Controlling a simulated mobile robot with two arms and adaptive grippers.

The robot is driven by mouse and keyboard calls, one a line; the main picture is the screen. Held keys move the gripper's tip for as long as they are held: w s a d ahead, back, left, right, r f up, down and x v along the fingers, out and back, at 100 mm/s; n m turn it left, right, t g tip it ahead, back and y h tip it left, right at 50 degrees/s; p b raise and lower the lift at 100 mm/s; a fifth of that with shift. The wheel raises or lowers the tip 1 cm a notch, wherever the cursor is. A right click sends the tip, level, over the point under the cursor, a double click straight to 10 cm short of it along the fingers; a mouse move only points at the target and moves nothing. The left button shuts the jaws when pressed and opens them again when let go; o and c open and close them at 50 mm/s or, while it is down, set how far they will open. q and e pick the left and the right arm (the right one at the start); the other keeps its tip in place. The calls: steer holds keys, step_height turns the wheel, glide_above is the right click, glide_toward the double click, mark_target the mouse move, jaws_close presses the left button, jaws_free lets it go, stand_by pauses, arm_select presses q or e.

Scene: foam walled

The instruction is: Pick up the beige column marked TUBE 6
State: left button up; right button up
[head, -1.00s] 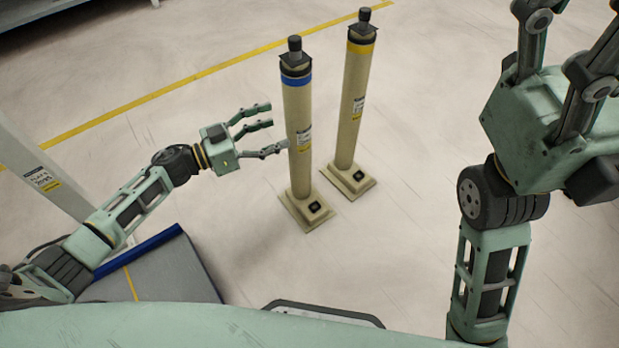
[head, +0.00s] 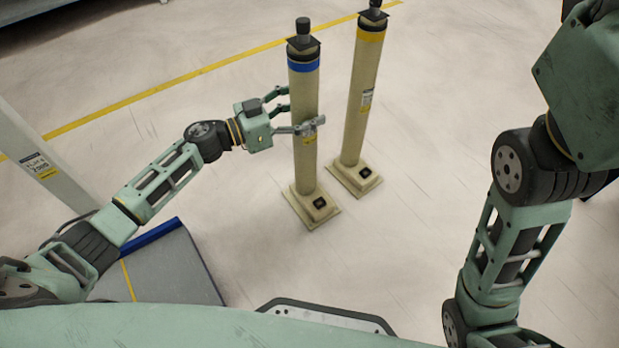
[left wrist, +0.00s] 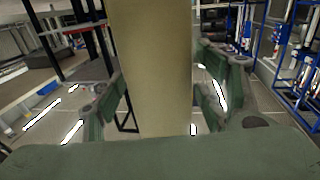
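A beige column with a blue band (head: 305,170) stands upright on a square base. A second beige column with a yellow band (head: 357,118) stands just behind and to the right. Their labels are too small to read, so I cannot tell which is TUBE 6. My left gripper (head: 297,112) is at the blue-banded column's upper half, with one finger crossing its front and the others at its far left side. In the left wrist view the column (left wrist: 152,65) stands between the spread fingers. My right gripper (head: 590,85) is at the upper right, its fingertips cut off.
A pale post with a label (head: 48,165) stands at the left, near a grey platform with a blue edge (head: 165,270). A yellow floor line (head: 190,78) runs behind the columns. The floor right of the columns is clear.

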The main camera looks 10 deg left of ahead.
arm_select(q)
jaws_close()
stand_by(0.4)
steer(key=shift+r, duration=0.25)
steer(key=shift+r, duration=0.1)
